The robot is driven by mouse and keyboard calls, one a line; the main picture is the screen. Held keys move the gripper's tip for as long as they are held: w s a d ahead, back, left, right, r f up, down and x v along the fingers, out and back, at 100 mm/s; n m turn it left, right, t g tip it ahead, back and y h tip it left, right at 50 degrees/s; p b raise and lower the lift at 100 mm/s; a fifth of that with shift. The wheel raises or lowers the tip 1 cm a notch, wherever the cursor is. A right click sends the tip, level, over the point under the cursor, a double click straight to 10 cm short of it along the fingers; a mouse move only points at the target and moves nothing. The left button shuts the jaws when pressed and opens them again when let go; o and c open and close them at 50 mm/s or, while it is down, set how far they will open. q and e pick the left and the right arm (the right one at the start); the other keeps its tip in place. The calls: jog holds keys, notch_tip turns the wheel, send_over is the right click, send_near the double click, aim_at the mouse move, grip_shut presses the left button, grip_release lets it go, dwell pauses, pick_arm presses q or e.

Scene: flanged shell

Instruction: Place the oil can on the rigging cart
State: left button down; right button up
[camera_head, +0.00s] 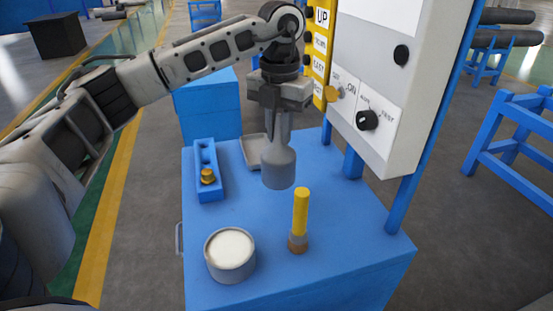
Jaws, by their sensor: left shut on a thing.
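The oil can (278,170) is a grey cylinder with a tapering top. My left gripper (279,118) points down and is shut on the can's narrow upper part. The can hangs upright over a blue cart top (345,235), which I take to be the rigging cart. I cannot tell how large the gap under the can is. My right gripper is not in view.
On the blue top are a yellow-handled tool (300,215), a round tin with white contents (230,252), a blue holder (203,165) with a brass piece, and a grey tray (252,150). A white control panel (385,90) rises at the back right. The front right is clear.

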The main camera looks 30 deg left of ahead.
aim_at(279, 151)
pick_arm(q)
jog(key=shift+f, duration=2.95)
jog(key=shift+f, duration=0.15)
jog(key=c, duration=1.3)
grip_release()
notch_tip(279, 151, up, 12)
jog(key=shift+r+b, duration=0.2)
jog(key=shift+b, duration=0.1)
jog(key=shift+f, duration=0.1)
